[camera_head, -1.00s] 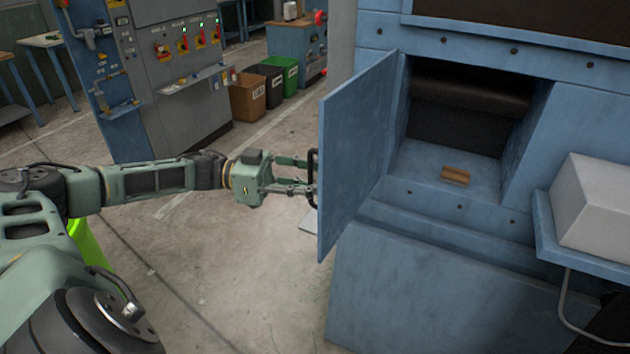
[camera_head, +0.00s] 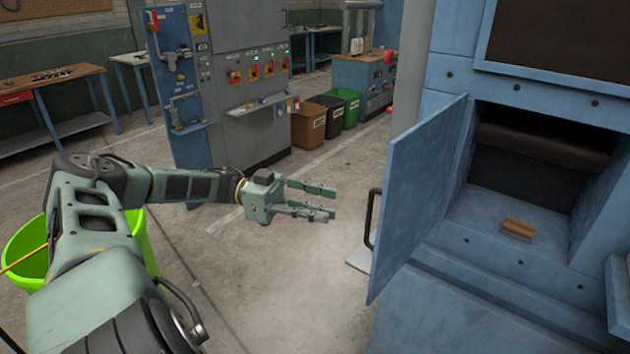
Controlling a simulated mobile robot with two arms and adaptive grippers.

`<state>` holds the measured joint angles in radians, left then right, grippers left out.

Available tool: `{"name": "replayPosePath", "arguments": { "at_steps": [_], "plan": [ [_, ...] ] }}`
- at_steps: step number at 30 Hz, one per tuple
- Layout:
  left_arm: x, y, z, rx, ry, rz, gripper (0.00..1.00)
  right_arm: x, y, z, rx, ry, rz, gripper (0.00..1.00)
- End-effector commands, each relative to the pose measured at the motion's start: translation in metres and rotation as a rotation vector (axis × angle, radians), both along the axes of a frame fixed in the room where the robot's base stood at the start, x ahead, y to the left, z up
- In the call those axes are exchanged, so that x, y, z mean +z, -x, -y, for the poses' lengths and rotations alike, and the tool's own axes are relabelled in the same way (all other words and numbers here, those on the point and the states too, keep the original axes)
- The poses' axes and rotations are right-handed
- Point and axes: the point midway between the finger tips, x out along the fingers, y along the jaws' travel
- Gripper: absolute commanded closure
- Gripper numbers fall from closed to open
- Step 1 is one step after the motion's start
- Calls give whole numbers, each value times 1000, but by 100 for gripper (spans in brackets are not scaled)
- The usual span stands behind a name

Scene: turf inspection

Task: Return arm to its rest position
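My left gripper (camera_head: 322,202) is at the middle of the head view, its fingers apart and empty, pointing right. It is clear of the black door handle (camera_head: 371,219), with a gap between them. The blue door (camera_head: 420,190) of the machine stands open. My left arm (camera_head: 110,195) comes in from the left and is stretched out. My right gripper does not show.
A small brown block (camera_head: 518,229) lies in the machine's opening. A lime green bin (camera_head: 28,252) stands behind my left arm. A grey control cabinet (camera_head: 245,130) and brown, black and green bins stand behind. Bare floor lies below the gripper.

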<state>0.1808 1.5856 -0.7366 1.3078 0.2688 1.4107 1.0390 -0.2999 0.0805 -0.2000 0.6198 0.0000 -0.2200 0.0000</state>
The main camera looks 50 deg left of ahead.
Motion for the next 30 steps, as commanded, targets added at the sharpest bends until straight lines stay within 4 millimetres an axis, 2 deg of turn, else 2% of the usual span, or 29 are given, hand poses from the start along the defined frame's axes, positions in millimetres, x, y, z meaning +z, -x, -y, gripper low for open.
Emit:
{"name": "replayPosePath", "arguments": {
  "at_steps": [5,23,26,29,30],
  "plan": [
    [0,5,-9,0,-1,0,72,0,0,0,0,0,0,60],
    [-3,3,-9,7,-1,2,72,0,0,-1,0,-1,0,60],
    [-25,-9,-10,56,-7,14,72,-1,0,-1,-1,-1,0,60],
    [-74,-32,-13,170,-30,30,72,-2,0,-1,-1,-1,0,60],
    [-100,-42,-16,232,-46,31,72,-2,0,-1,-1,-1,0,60]
  ]
}}
